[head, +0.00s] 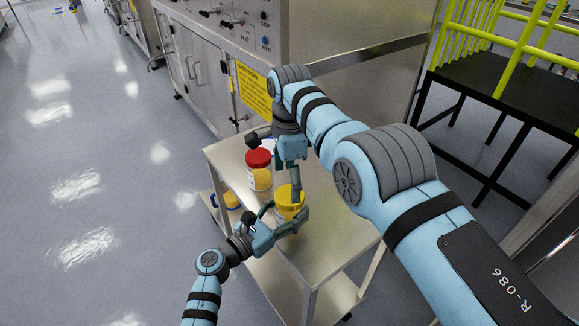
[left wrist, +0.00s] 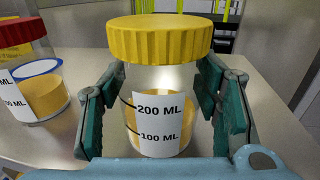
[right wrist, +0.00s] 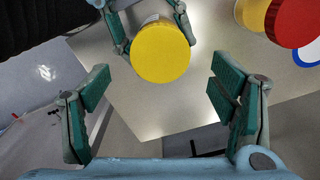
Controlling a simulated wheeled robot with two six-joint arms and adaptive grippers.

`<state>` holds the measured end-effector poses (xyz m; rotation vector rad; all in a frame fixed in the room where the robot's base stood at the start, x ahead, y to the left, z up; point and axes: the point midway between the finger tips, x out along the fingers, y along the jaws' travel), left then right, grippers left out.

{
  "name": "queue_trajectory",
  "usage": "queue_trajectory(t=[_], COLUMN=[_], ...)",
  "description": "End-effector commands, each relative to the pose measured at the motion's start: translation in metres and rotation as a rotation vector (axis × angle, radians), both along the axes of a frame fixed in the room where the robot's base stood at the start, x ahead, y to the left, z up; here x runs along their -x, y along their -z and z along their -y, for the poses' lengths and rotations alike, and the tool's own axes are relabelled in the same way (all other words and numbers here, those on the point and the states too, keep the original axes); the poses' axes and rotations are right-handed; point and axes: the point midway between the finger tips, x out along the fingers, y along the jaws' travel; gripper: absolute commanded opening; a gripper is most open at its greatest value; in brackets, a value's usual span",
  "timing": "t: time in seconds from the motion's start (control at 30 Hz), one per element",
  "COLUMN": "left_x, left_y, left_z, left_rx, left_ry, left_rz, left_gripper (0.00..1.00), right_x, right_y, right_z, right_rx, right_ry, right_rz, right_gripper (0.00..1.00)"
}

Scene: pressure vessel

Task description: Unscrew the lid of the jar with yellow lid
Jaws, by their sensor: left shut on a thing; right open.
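The jar with the yellow lid (head: 289,196) stands on the steel cart. Its clear body with a white volume label (left wrist: 158,125) shows in the left wrist view, with the yellow lid (left wrist: 160,40) on top. My left gripper (head: 279,222) is shut around the jar body, one finger on each side below the lid. My right gripper (head: 294,192) points down over the lid and is open. In the right wrist view the lid (right wrist: 160,52) lies ahead of the spread right fingers (right wrist: 160,92), apart from them. The jar's lower part is partly hidden in the head view.
A red-lidded jar (head: 260,171) with yellow contents stands close behind on the cart top (head: 238,160). A blue-rimmed white item (head: 268,144) is partly hidden behind it. A yellow and blue object (head: 231,200) sits lower at the cart's left. A steel cabinet (head: 205,70) stands behind.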

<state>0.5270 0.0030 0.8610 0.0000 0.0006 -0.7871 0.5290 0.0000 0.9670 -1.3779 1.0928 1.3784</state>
Motion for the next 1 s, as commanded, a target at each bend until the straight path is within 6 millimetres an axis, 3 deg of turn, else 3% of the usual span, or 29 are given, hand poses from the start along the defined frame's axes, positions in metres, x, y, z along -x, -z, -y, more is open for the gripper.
queue_trajectory(t=[0.2,0.5,0.83,1.0], left_x=[0.000,0.000,0.000,0.000], left_y=[0.000,0.000,0.000,0.000], left_z=[0.000,0.000,0.000,0.000], left_rx=[0.000,0.000,0.000,0.000], left_ry=[0.000,0.000,0.000,0.000], left_rz=[0.000,0.000,0.000,0.000], left_gripper=[0.00,0.00,0.00,0.00], right_x=[0.000,0.000,0.000,0.000], right_y=[0.040,0.046,0.046,0.046], right_z=[-0.001,0.000,0.000,0.000], right_rx=[-0.003,-0.001,-0.001,-0.001], right_ry=[-0.002,-0.003,-0.003,-0.133], right_rz=[-0.001,0.001,0.001,0.001], right_gripper=[0.78,0.78,0.28,0.28])
